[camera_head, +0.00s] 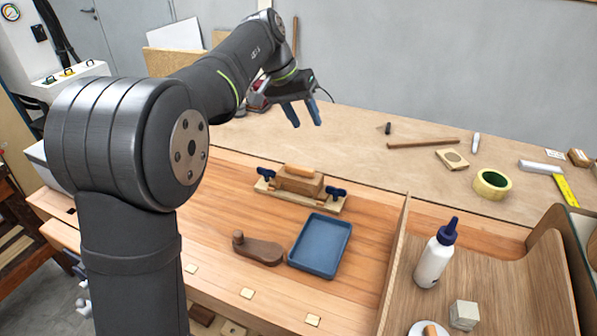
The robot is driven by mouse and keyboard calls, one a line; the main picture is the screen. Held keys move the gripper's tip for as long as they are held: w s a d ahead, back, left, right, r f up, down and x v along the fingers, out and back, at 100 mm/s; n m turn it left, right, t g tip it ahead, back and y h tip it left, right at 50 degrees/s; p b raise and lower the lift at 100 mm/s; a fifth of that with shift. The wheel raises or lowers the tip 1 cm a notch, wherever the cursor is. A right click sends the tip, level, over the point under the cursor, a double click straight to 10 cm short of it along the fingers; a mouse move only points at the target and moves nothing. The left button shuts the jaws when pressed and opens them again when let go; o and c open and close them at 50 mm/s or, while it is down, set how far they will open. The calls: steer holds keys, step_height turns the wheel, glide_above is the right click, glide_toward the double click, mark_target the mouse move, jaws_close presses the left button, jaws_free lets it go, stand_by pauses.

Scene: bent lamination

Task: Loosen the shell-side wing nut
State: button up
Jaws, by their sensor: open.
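A wooden fixture (290,196) with a raised block (300,182) lies on the bench. One dark blue wing nut (265,174) is at its left end and another dark blue wing nut (336,194) at its right end. The right one is nearer the bent wooden shell (545,265) at the right. My gripper (306,124) is open and empty, with its blue fingers pointing down. It is raised above and behind the fixture, apart from both wing nuts. The threads under the nuts are too small to make out.
A blue tray (321,246) and a wooden plane-like tool (258,249) lie in front of the fixture. A wooden divider (394,265) stands to the right, with a white glue bottle (434,258) beyond it.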

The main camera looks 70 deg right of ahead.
step_height(320, 180, down, 6)
steer(key=s+d+m, duration=0.1)
steer(key=d+m, duration=0.1)
steer(key=m, duration=1.1)
glide_toward(334, 188)
steer(key=x, duration=0.9)
steer(key=shift+f, duration=0.1)
